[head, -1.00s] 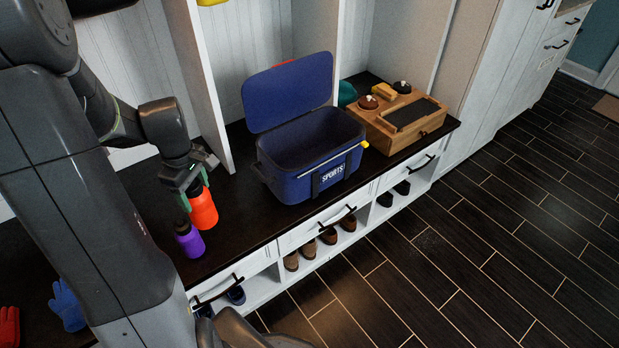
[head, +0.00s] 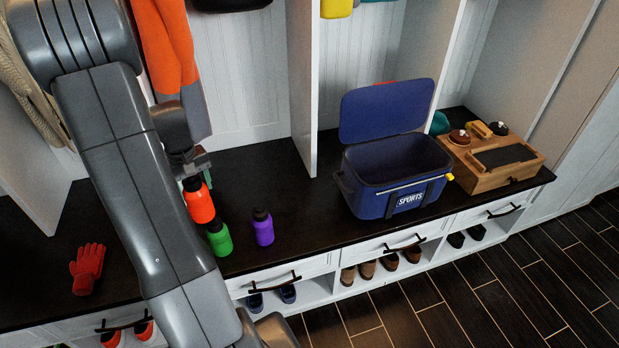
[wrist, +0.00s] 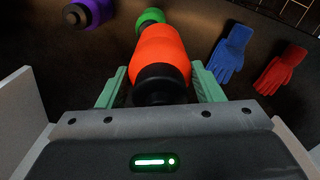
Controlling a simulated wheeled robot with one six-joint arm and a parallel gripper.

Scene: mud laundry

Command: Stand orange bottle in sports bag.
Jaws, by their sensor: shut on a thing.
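The orange bottle (head: 200,205) with a black cap is held upright in my gripper (head: 191,165) above the dark bench top. In the wrist view the orange bottle (wrist: 161,57) sits between the two green fingers of my gripper (wrist: 160,88), which is shut on it. The blue sports bag (head: 385,207) stands on the bench well to the right of my gripper, with its lid raised at the back. Its opening faces up and the visible inside looks empty.
A green bottle (head: 219,240) stands close below the held bottle, and a purple bottle (head: 263,229) stands to its right. A wooden box (head: 500,172) is right of the bag. A white divider (head: 304,90) rises behind the bench. A red glove (head: 87,268) lies left.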

